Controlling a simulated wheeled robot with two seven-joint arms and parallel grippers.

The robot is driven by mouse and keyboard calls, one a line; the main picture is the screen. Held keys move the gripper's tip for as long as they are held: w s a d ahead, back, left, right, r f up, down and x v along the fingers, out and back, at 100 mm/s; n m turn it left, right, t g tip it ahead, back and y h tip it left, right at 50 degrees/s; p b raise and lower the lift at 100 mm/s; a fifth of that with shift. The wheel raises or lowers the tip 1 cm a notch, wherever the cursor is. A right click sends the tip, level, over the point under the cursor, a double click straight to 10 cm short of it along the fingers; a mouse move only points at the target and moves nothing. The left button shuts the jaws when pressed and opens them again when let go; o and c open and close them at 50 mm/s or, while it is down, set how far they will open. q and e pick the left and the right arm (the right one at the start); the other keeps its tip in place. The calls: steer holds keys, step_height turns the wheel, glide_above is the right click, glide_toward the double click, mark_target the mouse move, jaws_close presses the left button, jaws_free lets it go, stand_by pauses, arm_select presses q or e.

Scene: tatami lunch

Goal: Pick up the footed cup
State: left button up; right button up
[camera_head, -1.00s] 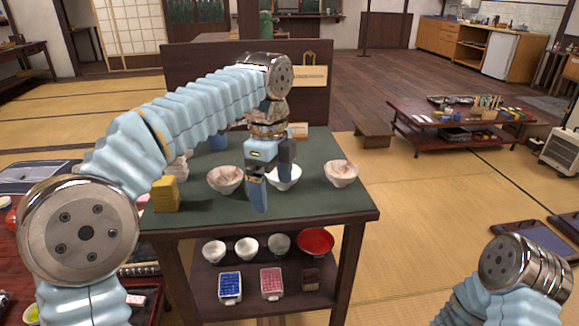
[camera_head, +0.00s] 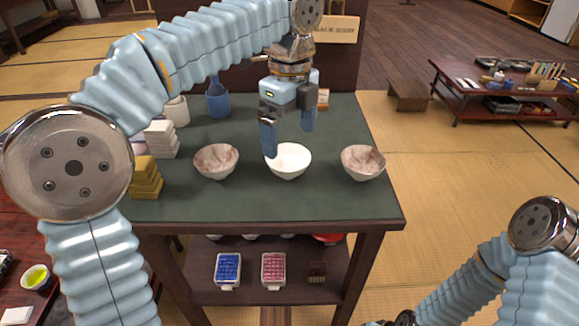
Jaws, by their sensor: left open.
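A white cup (camera_head: 290,164), bowl-shaped and narrowing toward its base, stands upright in the middle of the green-topped table (camera_head: 255,207). Marbled brownish bowls stand to its left (camera_head: 216,163) and right (camera_head: 363,163), clear of it. My left gripper (camera_head: 289,139) is open and empty, pointing down at the white cup's back rim. Its left finger overlaps the cup's left rim in the picture, and its right finger shows behind the right rim. I cannot tell whether either finger touches the cup. My right gripper is out of view; only its arm shows at lower right.
Yellow blocks (camera_head: 146,178) and a white stack (camera_head: 161,140) stand on the table's left side. A blue container (camera_head: 217,101) is at the back. The shelf below holds a blue-filled tray (camera_head: 228,270) and a pink-filled tray (camera_head: 273,270). The tabletop's front strip is clear.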

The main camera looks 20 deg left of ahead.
mark_target(288, 167)
arm_select(q)
steer(key=f, duration=0.3)
steer(key=f+b, duration=0.1)
steer(key=f, duration=0.2)
steer(key=shift+s+a+f, duration=0.1)
steer(key=shift+s+f, duration=0.1)
steer(key=shift+f, duration=0.05)
steer(key=c, duration=0.7)
